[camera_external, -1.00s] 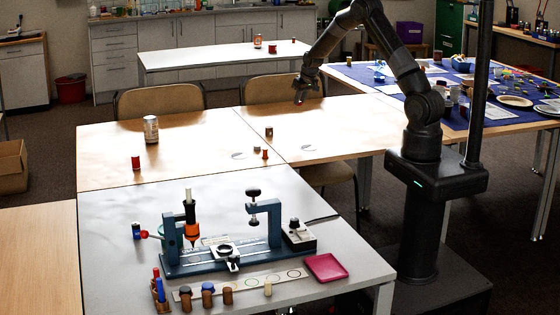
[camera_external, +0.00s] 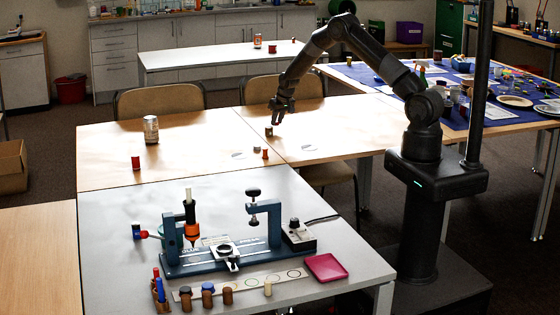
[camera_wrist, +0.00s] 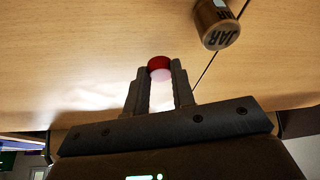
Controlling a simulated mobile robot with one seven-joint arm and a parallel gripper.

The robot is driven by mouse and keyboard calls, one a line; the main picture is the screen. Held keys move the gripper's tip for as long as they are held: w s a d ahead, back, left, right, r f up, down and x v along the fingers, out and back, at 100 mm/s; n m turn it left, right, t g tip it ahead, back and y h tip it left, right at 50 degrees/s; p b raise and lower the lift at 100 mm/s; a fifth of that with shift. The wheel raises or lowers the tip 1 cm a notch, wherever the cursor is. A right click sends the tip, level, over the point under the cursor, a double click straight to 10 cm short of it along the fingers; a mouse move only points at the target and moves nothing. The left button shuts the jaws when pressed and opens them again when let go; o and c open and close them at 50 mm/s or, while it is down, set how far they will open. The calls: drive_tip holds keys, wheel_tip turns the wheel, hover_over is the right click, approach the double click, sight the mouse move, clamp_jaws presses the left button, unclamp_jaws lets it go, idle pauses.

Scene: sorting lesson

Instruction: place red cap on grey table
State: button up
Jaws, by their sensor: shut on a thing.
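My gripper (camera_external: 278,119) is over the wooden table, next to a small brown jar (camera_external: 269,131). In the wrist view my gripper (camera_wrist: 158,82) is shut on a small red cap (camera_wrist: 159,63) with a paler underside, held at the fingertips. The cap cannot be made out in the external view. The grey table (camera_external: 112,222) stands in the foreground, against the front edge of the wooden table (camera_external: 195,150).
The jar marked JAR (camera_wrist: 220,35) is close right of the fingers.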

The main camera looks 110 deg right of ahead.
drive_tip(key=shift+f, duration=1.2)
drive_tip(key=shift+f, duration=0.15)
drive_tip(key=o, duration=1)
drive_tip(key=shift+c, duration=0.2)
drive_tip(key=v, duration=1.2)
drive_tip(key=shift+r, duration=0.25)
